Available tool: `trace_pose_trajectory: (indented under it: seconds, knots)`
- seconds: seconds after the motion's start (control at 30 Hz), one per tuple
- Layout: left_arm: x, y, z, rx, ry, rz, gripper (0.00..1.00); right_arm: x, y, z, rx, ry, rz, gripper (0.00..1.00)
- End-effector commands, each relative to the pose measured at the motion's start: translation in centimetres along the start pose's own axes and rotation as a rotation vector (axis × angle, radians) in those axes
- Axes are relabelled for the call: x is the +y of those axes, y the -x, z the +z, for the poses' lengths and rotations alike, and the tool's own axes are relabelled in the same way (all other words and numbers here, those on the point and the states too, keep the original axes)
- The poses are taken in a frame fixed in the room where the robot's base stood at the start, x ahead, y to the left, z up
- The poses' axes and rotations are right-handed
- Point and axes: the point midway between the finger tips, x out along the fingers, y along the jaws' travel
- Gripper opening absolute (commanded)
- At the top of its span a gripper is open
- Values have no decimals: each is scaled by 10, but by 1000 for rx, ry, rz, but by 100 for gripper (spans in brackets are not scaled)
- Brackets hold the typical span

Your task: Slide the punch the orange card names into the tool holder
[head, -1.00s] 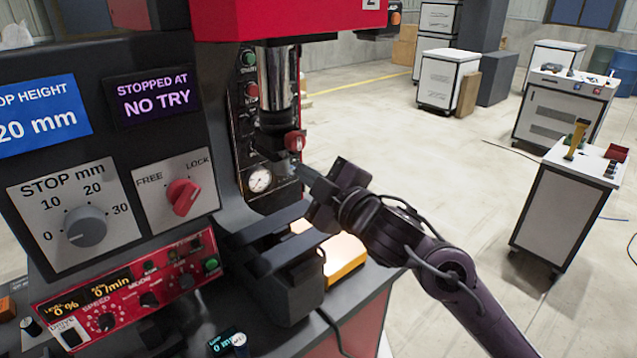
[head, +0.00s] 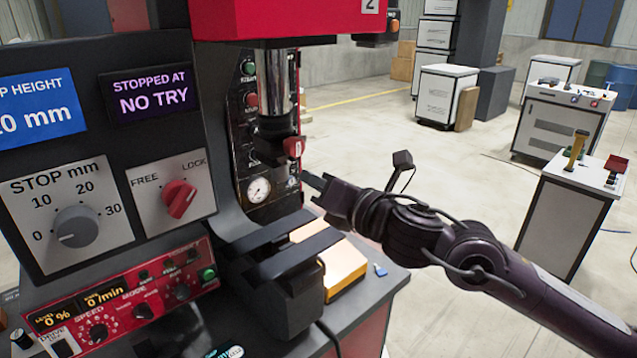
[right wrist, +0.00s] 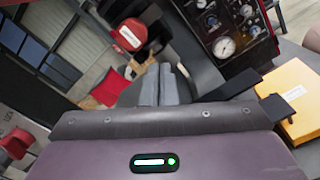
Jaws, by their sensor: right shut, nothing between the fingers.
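The tool holder (head: 272,140) is the dark block under the chrome ram, with a red knob (head: 294,147) on its side. The knob and its white label also show in the right wrist view (right wrist: 128,36). My right gripper (head: 314,182) is right of and below the holder, apart from it. Its fingers (right wrist: 166,78) are shut together and empty in the right wrist view. I cannot tell whether a punch sits in the holder. A small blue piece (head: 380,270) lies on the bench; I cannot tell what it is. No readable orange card shows. My left gripper is out of view.
A gauge (head: 258,190) is on the press column. The control panel (head: 130,305) and lock knob (head: 180,198) are at left. A white cabinet (head: 565,215) stands at right.

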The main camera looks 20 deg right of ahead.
Motion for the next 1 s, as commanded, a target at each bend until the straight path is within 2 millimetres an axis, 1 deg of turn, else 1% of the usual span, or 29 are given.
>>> trace_pose_trajectory:
  seconds: [0.03,0.2,0.4,0.57,1.0]
  knots:
    - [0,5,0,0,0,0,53,2,-6,3,-2,-7,2,0]
    - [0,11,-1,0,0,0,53,3,-27,2,-1,-6,2,0]
    - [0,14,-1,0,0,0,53,2,-44,0,1,-5,2,0]
    - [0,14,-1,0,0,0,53,2,-49,-1,2,-3,2,0]
    - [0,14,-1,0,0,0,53,2,-50,-2,2,-3,2,0]
